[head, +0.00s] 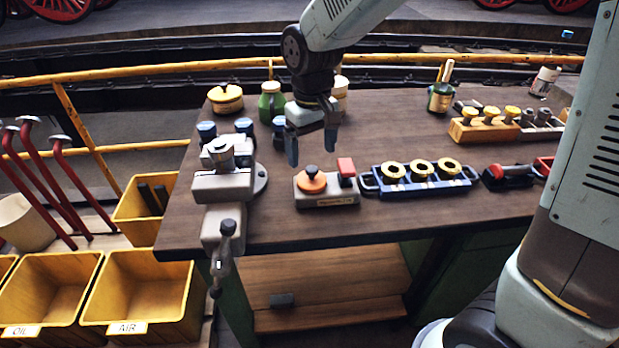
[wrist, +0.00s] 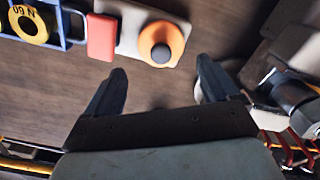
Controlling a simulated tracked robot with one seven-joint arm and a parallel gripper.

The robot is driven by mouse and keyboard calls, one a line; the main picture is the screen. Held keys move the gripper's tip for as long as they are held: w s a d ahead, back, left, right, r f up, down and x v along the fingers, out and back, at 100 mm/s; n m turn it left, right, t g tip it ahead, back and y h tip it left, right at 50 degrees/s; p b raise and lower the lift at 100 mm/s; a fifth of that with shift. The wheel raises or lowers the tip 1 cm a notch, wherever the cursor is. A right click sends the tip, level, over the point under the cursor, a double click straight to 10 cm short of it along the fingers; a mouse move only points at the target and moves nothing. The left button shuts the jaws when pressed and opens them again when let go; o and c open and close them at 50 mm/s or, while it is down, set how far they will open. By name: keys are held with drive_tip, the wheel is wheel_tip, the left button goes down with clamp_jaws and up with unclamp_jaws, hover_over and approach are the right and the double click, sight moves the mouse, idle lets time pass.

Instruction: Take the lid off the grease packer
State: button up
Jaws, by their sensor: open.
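The grease packer is a grey block (head: 330,197) near the front edge of the bench, left of the blue tray. On it sits a round orange lid (head: 312,186) with a dark knob (head: 311,172), and a red block (head: 346,167) stands at its right end. My gripper (head: 311,158) is open and empty, above and slightly behind the packer, pointing down. In the wrist view the orange lid (wrist: 177,38) and its knob (wrist: 161,53) lie just beyond the open fingertips (wrist: 162,66). The fingers appear apart from the knob.
A grey vise (head: 225,180) stands left of the packer. A blue tray (head: 420,183) with yellow rings is close on its right. Behind my gripper are a green can (head: 271,102) and a yellow round piece (head: 226,98). The bench middle (head: 385,125) is clear.

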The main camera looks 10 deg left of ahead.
sight(312, 169)
drive_tip(key=shift+s+f, duration=0.2)
drive_tip(key=shift+f, duration=2.95)
drive_tip(key=c, duration=0.8)
